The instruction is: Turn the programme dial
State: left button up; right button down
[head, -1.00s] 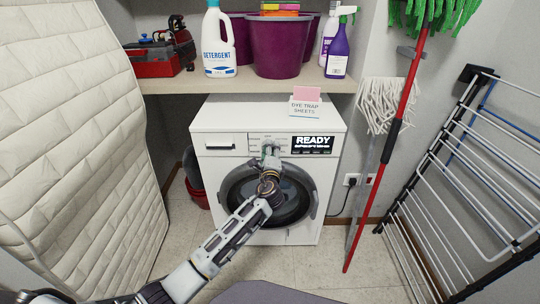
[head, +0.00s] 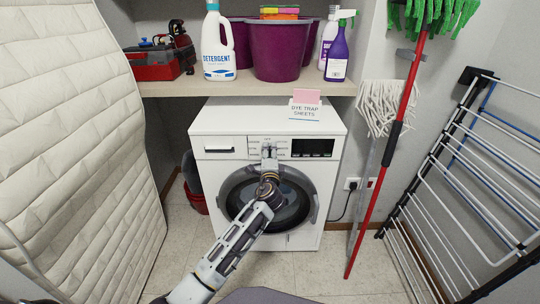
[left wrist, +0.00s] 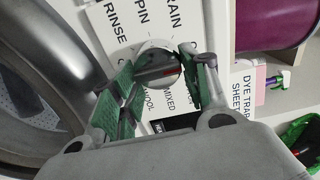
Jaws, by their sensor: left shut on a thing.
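The white washing machine (head: 215,118) stands under the shelf. Its programme dial (left wrist: 163,60) is a round silver knob with a dark and red mark, on a white panel with labels such as RINSE, SPIN, MIXED and WOOL. My left gripper (head: 269,158) is at the panel, above the round door. In the left wrist view my left gripper (left wrist: 156,77) has its green-padded fingers on both sides of the dial, shut on it. In the head view the gripper hides the dial. The display (head: 312,147) is mostly dark. My right gripper is not in view.
A dye trap sheets box (head: 305,106) stands on the machine's top. The shelf (head: 180,90) above holds a detergent bottle (head: 218,45) and purple buckets (head: 285,50). A quilted mattress (head: 70,150) is at the left, a mop (head: 383,150) and drying rack (head: 450,160) at the right.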

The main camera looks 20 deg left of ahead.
pick_arm(q)
jog(key=o, duration=1)
jog(key=shift+c, duration=0.2)
jog(key=shift+s, duration=0.1)
jog(key=v, duration=1.1)
jog(key=shift+s, duration=0.35)
jog(key=shift+d, duration=0.15)
